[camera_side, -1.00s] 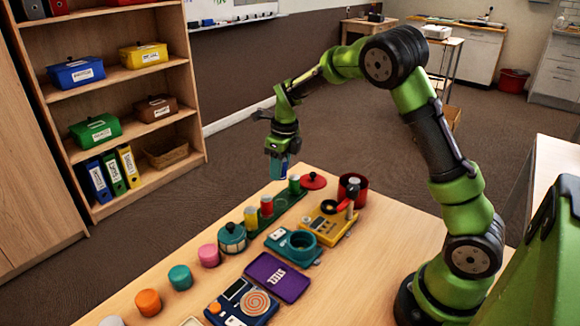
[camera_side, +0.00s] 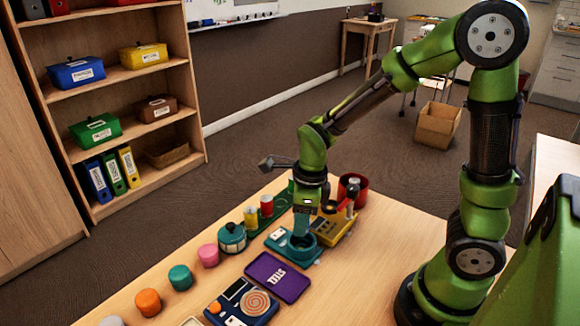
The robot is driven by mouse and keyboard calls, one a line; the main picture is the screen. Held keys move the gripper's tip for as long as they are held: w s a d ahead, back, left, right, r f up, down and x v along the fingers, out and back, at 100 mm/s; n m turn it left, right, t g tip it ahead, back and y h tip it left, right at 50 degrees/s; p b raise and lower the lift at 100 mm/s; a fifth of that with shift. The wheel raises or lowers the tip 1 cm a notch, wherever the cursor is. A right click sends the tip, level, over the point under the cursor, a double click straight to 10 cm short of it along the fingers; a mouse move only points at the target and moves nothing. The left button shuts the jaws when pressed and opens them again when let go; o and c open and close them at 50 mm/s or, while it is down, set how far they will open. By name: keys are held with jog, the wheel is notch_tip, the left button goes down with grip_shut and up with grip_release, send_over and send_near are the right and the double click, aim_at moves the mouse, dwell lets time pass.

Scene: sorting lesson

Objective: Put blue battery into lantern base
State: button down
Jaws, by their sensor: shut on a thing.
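My gripper (camera_side: 305,210) points straight down over the teal lantern base (camera_side: 303,257), near the middle of the table. It is shut on the blue battery (camera_side: 301,226), which shows as a small blue-teal piece below the jaws. The battery is upright, with its lower end at the round mouth of the base. I cannot tell how far inside it is. The lantern base is a round teal cup on a flat teal plate, and the gripper partly covers it.
A green rack with a yellow battery (camera_side: 251,217) and a red battery (camera_side: 266,205) stands behind to the left. A teal lidded pot (camera_side: 232,237), a yellow device (camera_side: 336,231), a red container (camera_side: 361,187) and a purple plate (camera_side: 277,277) are close by. Bare table lies front right.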

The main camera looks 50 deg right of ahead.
jog(key=shift+f, duration=2.35)
jog(key=shift+s+a+f, duration=0.1)
jog(key=shift+f, duration=0.1)
jog(key=shift+s+d, duration=0.2)
jog(key=shift+s, duration=0.1)
jog(key=shift+d+r, duration=0.1)
jog(key=shift+r, duration=0.05)
jog(key=shift+d+r, duration=0.15)
jog(key=shift+r, duration=0.5)
jog(key=shift+w+a+r, duration=0.1)
jog(key=shift+w+a, duration=0.35)
